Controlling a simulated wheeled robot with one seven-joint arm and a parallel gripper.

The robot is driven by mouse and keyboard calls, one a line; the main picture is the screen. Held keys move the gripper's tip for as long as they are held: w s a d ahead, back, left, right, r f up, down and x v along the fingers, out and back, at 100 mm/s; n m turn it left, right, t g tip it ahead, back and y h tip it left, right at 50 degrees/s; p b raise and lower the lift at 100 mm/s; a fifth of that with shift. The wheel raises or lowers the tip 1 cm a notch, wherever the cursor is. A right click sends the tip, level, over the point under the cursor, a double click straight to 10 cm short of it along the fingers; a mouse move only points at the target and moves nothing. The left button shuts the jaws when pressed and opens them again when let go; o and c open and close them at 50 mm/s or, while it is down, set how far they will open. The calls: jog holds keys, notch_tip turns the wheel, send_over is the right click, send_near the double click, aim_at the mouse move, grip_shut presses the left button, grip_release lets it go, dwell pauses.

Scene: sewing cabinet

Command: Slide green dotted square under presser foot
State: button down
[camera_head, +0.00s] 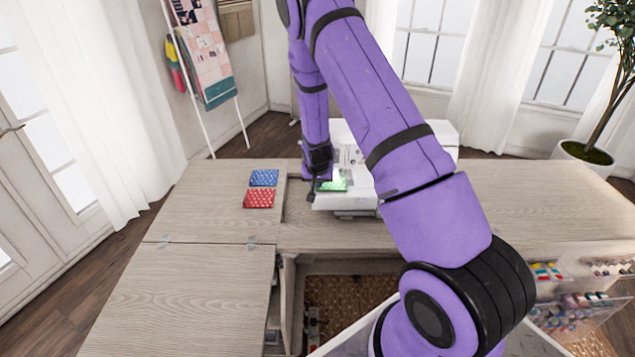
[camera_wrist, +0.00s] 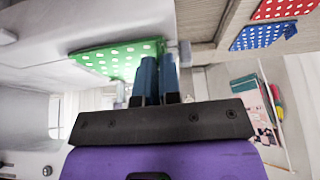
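The green dotted square (camera_head: 334,184) lies on the bed of the white sewing machine (camera_head: 345,202), at its left end. It also shows in the wrist view (camera_wrist: 112,58), with white dots on its face. My gripper (camera_head: 315,187) reaches down at the left edge of the square. In the wrist view, its two blue fingers (camera_wrist: 158,78) are close together, and their tips meet the square's near edge. They look shut on that edge, though the exact contact is partly hidden. The presser foot cannot be made out clearly; my arm covers part of the machine.
A blue dotted square (camera_head: 264,177) and a red dotted square (camera_head: 259,198) lie on the cabinet top (camera_head: 205,210) left of the machine. An open recess (camera_head: 340,300) is in front. Spools fill shelves (camera_head: 575,305) at the right. The left cabinet top is mostly clear.

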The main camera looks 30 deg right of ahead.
dwell(0.3)
jog(key=c, duration=1.2)
grip_release()
jog(key=shift+r, duration=0.1)
jog(key=v, duration=1)
jog(key=shift+s+r, duration=0.2)
jog(key=shift+r, duration=0.05)
